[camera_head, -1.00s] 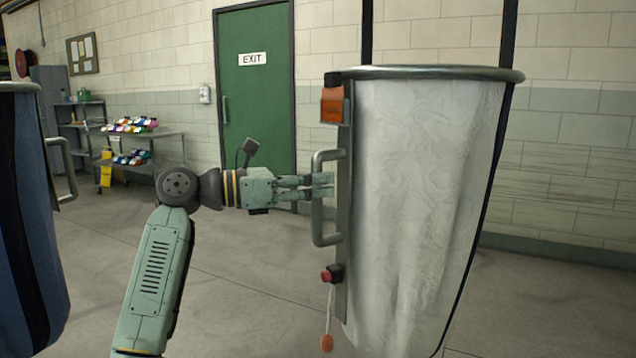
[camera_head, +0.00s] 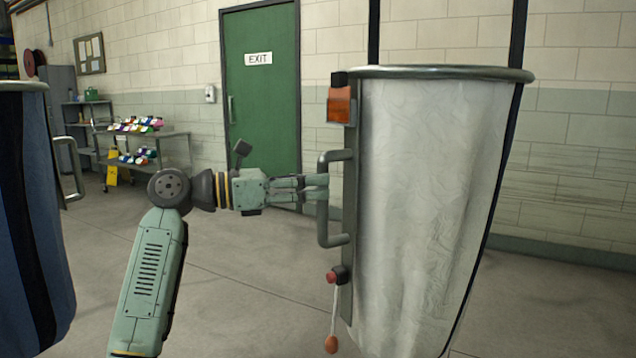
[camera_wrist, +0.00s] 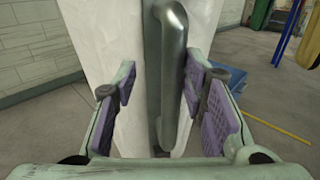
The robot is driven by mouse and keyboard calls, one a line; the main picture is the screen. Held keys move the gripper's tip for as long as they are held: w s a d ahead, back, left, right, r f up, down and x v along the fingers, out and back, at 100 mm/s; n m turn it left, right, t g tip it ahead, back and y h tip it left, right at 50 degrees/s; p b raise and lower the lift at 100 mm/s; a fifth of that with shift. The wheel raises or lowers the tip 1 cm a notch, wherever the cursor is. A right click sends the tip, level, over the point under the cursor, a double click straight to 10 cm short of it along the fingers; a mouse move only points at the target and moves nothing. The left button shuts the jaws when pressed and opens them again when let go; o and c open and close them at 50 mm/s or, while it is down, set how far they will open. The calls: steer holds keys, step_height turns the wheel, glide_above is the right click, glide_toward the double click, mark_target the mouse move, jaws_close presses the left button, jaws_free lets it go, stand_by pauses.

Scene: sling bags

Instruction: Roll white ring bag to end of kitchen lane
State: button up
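A white ring bag (camera_head: 425,190) hangs on dark straps from a grey metal ring (camera_head: 440,72), right of centre in the head view. A metal handle (camera_head: 323,205) stands on its left-side bar, with an orange block above and a red button with a pull cord below. In the wrist view the white cloth (camera_wrist: 112,45) is behind the handle (camera_wrist: 173,75). My gripper (camera_head: 318,187) is at the handle. In the wrist view my gripper (camera_wrist: 158,88) has its purple pads apart, one on each side of the handle, with a gap at the left pad.
A blue striped bag (camera_head: 35,200) with its own handle hangs at the left edge. A shelf cart (camera_head: 150,135) with colourful items stands at the back left, near a green exit door (camera_head: 262,100). Bare floor lies between the two bags.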

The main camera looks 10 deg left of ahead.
steer(key=v, duration=1)
steer(key=shift+a, duration=0.2)
stand_by(0.6)
